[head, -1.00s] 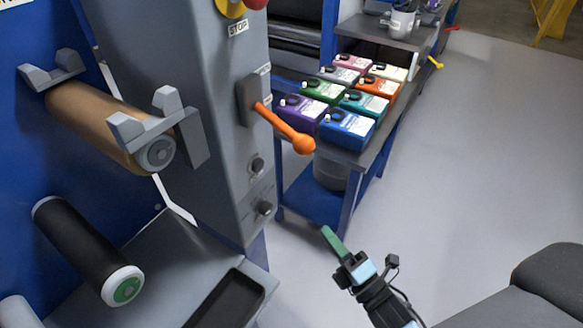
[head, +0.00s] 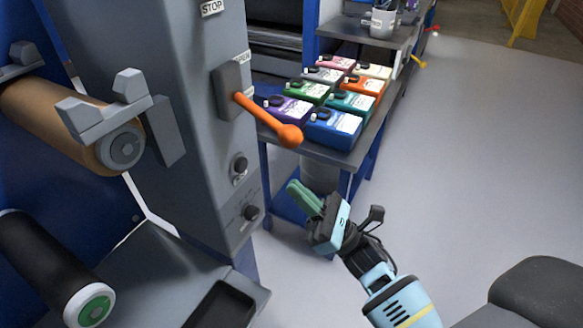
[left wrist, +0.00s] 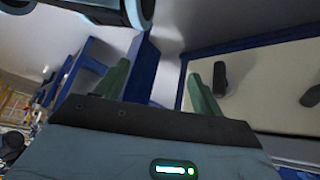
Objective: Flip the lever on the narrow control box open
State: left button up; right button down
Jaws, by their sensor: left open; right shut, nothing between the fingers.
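The narrow control box (head: 185,110) is a tall grey column left of centre in the head view. Its orange lever (head: 268,118) with a round knob sticks out to the right and slopes down from a grey mounting plate (head: 229,90). My right gripper (head: 297,190), with green fingers, is shut and empty. In the picture it is below the lever knob, apart from it. My left gripper (left wrist: 160,85) shows only in the left wrist view, with its green fingers spread and nothing between them.
Several coloured containers (head: 334,127) stand on a bench behind the lever. A brown roller (head: 70,120) and a black roller (head: 50,262) are at left. A dark tray (head: 222,305) lies below the box. Open grey floor (head: 460,150) is at right.

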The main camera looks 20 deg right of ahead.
aim_at(271, 122)
notch_tip(271, 122, up, 8)
jog(key=w+a+p, duration=0.2)
jog(key=w+p, duration=0.1)
jog(key=p, duration=0.1)
jog(key=shift+r, duration=0.15)
dwell(0.4)
